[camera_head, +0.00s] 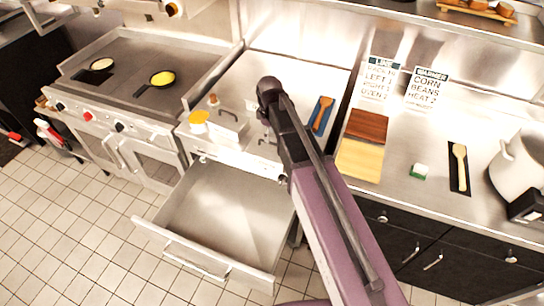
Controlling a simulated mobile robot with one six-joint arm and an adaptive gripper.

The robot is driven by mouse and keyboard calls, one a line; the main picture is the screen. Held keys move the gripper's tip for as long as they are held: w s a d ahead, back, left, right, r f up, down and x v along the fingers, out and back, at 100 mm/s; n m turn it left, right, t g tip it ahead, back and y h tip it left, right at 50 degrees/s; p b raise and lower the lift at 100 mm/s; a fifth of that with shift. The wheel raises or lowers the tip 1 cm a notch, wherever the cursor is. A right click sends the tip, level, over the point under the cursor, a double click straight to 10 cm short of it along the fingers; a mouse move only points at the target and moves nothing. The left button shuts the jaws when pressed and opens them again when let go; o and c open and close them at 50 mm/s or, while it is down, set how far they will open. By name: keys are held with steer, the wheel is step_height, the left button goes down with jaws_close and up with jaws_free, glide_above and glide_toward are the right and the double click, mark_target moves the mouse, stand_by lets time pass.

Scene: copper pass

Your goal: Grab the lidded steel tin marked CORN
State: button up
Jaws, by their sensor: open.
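No tin with a readable CORN mark shows. A steel lid with a bar handle (228,117) is on the steel warmer top, left of my arm. Another dark handle (265,141) shows beside my arm, its lid partly hidden by the arm. I cannot tell which of these, if either, is the CORN tin. My arm rises from the bottom across the warmer and covers part of its top. My gripper cannot be made out; it is hidden behind the arm or out of frame.
An empty steel drawer (225,215) stands pulled out below the warmer. A sign (428,88) reads "CORN BEANS HEAT 2". Right are cutting boards (360,160), a sponge (419,171), a wooden spoon (460,153) and a pot (520,162). Left, a griddle (130,60) holds two pans.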

mark_target(270, 150)
stand_by(0.4)
steer(key=shift+a+f+b, duration=0.1)
steer(key=shift+f+b, duration=2.5)
jaws_close()
